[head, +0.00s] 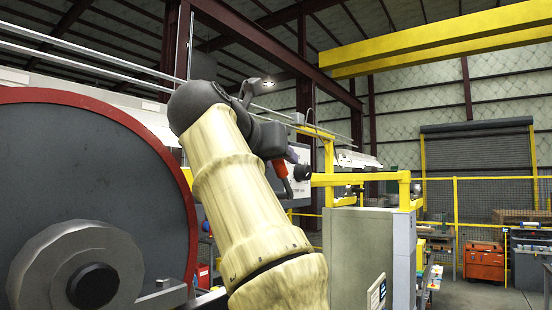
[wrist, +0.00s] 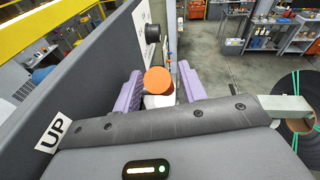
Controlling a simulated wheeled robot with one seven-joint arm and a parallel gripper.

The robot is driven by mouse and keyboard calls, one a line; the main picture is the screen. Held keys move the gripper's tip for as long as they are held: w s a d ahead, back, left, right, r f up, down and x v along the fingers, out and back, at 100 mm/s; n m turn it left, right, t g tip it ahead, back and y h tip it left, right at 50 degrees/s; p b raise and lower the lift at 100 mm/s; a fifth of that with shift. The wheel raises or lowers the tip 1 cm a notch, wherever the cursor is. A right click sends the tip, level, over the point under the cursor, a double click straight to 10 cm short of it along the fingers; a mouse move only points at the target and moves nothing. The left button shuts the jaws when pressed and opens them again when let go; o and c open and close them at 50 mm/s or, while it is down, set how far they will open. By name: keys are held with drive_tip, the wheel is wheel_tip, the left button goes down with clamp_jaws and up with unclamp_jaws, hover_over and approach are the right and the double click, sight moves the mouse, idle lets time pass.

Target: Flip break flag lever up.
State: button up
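The orange-ended lever (wrist: 158,80) shows in the wrist view, with a white part below its round end. My gripper (wrist: 160,90) has two purple fingers, one on each side of the lever end. The fingers are apart, with narrow gaps to the orange end; I see no clear contact. In the head view, an orange-red piece (head: 281,176), likely the same lever, points down beside my gripper (head: 291,156). My arm hides much of the area around it.
A large red-rimmed coil wheel (head: 110,150) is left of my arm in the head view. A grey cabinet (head: 358,255) stands to the right, with open floor beyond.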

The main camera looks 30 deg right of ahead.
drive_tip(key=shift+s, duration=0.15)
drive_tip(key=shift+s+a, duration=0.1)
drive_tip(key=v, duration=1.1)
drive_tip(key=shift+a, duration=0.4)
drive_tip(key=shift+s, duration=0.1)
